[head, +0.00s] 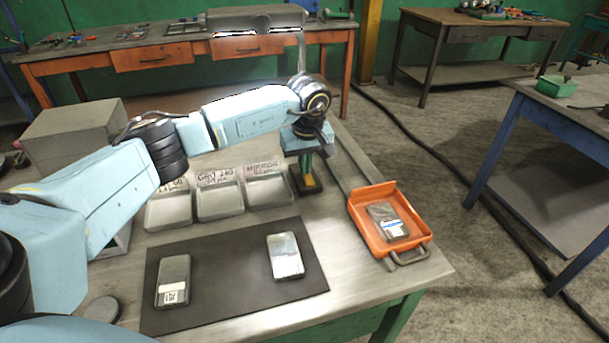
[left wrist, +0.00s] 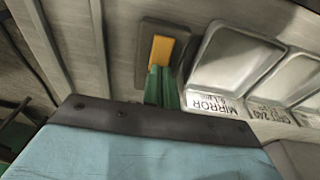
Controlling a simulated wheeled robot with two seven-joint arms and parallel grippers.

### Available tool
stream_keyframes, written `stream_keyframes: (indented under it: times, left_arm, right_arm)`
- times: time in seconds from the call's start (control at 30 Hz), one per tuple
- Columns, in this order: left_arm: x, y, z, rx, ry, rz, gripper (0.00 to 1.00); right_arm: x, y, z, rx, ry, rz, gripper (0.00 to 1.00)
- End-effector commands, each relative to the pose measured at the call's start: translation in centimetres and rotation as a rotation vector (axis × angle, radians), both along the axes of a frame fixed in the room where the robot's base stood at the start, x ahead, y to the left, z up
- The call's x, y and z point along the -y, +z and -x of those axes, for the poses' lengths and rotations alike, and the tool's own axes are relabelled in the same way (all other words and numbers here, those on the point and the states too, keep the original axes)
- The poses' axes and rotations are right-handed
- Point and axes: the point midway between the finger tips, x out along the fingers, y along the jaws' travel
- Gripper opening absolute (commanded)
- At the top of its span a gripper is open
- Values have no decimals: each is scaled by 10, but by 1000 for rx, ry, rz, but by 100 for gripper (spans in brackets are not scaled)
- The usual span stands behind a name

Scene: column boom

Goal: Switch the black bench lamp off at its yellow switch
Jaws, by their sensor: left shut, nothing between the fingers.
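The black bench lamp's head (head: 255,20) shows at the top of the head view, with bright white strips along its underside, so it looks lit. Its post runs down behind my left wrist. The yellow switch (head: 313,183) sits on a dark base on the bench; it also shows in the left wrist view (left wrist: 162,47). My left gripper (head: 304,170) points down over the switch, its green fingers (left wrist: 161,72) shut and empty. The fingertips overlap one end of the yellow part; I cannot tell whether they touch it. My right gripper is not in view.
Labelled metal trays (head: 220,202) stand left of the switch. An orange tray (head: 357,216) holding a wrapped block is to the right. A dark mat (head: 225,270) with two blocks lies in front. A grey box (head: 72,135) stands at left.

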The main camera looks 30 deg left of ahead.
Motion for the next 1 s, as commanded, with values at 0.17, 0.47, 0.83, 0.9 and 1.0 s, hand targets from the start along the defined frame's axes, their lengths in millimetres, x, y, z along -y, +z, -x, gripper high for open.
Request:
stream_keyframes:
  times: [0.17,0.47,0.83,0.9,1.0]
  left_arm:
    - [-9,-3,2,-8,18,-11,0]
    - [-7,28,1,-3,13,-8,0]
    - [-5,59,1,-4,9,-6,0]
    - [-5,64,1,-4,9,-6,0]
    - [-5,66,1,-5,9,-5,0]
  right_arm:
    - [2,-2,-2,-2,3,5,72]
    - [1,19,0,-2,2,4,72]
    - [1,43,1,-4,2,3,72]
    - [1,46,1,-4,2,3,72]
    - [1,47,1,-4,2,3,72]
